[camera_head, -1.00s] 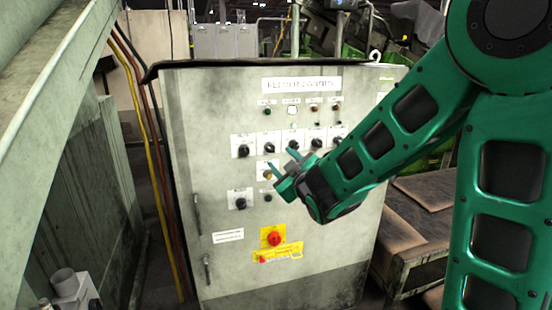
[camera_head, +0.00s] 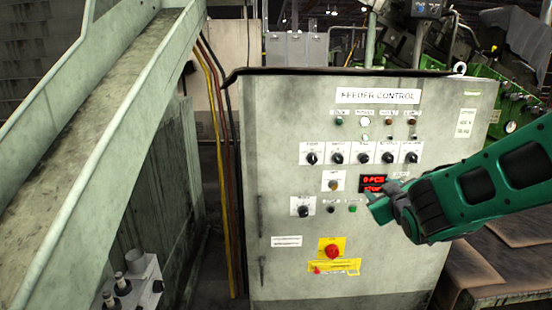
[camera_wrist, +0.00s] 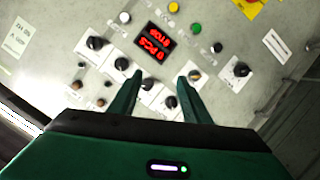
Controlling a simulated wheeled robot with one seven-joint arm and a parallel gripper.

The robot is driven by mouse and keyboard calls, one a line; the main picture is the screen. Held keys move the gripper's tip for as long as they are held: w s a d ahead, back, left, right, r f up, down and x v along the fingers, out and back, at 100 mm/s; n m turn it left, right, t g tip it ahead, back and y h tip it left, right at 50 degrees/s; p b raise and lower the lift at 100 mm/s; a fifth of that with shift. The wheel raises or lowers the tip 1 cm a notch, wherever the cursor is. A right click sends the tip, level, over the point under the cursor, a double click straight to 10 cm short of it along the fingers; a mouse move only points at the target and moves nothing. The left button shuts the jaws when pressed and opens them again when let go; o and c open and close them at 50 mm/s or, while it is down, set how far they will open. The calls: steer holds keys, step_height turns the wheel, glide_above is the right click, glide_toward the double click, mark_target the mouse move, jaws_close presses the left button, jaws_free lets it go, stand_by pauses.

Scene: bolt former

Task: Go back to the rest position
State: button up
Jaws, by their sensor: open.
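My gripper (camera_head: 382,200) is at the right end of the feeder control cabinet (camera_head: 270,200), in front of its panel. In the wrist view its two green fingers (camera_wrist: 160,90) are apart with nothing held between them. The panel shows behind and between the fingers, with a red display (camera_wrist: 155,43), black knobs and a green button (camera_wrist: 195,28). In the head view the display (camera_head: 373,183) reads "0 PCS" and "STOP", and the gripper is just below and right of it. I cannot tell how far the fingertips are from the panel.
A red emergency stop (camera_head: 332,252) on a yellow plate sits low on the cabinet. A sloping metal chute (camera_head: 100,140) stands at the left, with cables (camera_head: 222,150) beside the cabinet. Green machinery (camera_head: 500,100) and brown sheets (camera_head: 515,250) are at the right.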

steer(key=s+d+f+m+g+h, duration=0.1)
steer(key=s+d+f+m+g, duration=0.25)
steer(key=s+d, duration=0.3)
steer(key=s+d+f+m+g+h, duration=0.1)
steer(key=s+d+f+m+g, duration=0.25)
steer(key=s+d, duration=0.35)
steer(key=s+a+m+g+y, duration=0.2)
steer(key=s+g, duration=0.1)
steer(key=s, duration=0.8)
steer(key=s+a+f+m+g+y, duration=0.1)
steer(key=s+g, duration=0.3)
steer(key=s, duration=0.8)
steer(key=shift+s+a+f+m+g+y, duration=0.2)
steer(key=shift+a+m+g+y, duration=0.15)
steer(key=shift+m+y, duration=0.25)
steer(key=shift+w+f, duration=0.2)
steer(key=shift+w, duration=0.4)
